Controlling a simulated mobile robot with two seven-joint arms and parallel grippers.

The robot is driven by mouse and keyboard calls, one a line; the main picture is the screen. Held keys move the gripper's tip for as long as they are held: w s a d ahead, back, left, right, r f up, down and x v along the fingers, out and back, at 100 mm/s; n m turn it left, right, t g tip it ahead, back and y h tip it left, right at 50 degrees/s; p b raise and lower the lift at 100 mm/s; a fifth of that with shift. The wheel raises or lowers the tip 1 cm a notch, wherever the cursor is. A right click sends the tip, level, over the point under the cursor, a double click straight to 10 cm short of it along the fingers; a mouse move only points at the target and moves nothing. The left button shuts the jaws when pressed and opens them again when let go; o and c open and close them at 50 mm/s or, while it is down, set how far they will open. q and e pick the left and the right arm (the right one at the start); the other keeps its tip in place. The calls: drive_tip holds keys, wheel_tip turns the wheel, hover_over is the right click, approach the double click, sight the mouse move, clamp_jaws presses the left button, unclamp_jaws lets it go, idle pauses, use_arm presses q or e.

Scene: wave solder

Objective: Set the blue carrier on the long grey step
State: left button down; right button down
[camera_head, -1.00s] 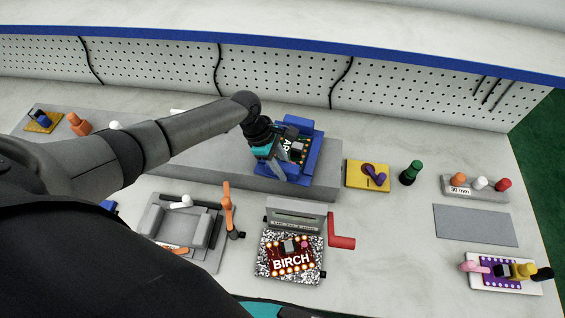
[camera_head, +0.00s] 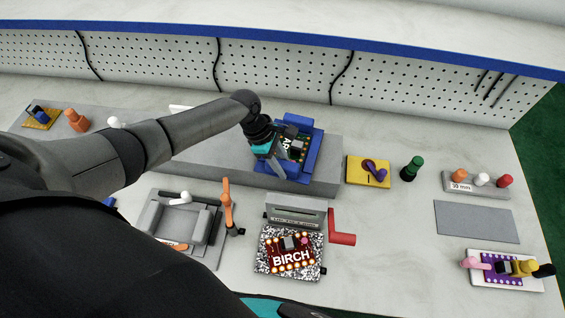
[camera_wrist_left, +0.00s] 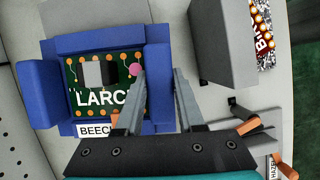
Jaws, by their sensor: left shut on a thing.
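The blue carrier (camera_head: 312,148) is at the right end of the long grey step (camera_head: 328,172), and it looks low on or just over the step's top. It holds a green board (camera_wrist_left: 88,75) lettered "LARC", partly covered, and bears a white label reading "BEECH" in the left wrist view. My left gripper (camera_head: 282,168) is shut on the carrier's near side wall, with one finger on each side of the blue wall (camera_wrist_left: 161,75) in the wrist view. Whether any gap is left under the carrier is hidden. My right gripper's fingers do not show.
In front are a grey fixture (camera_head: 200,225), an orange lever (camera_head: 227,205), a red BIRCH board (camera_head: 290,252) and a red angle piece (camera_head: 341,232). A grey mat (camera_head: 476,222) lies clear.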

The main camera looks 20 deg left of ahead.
use_arm(q)
drive_tip(key=shift+w+f, duration=0.1)
drive_tip(key=shift+f, duration=0.05)
drive_tip(key=c, duration=0.5)
unclamp_jaws()
drive_tip(key=shift+o, duration=0.3)
drive_tip(key=shift+s+f, duration=0.2)
drive_tip(key=shift+s, duration=0.05)
drive_tip(key=p+v, duration=0.1)
drive_tip(key=v, duration=1.4)
drive_tip(key=shift+r+p, duration=0.2)
drive_tip(key=shift+p, duration=0.15)
drive_tip(key=shift+w, duration=0.1)
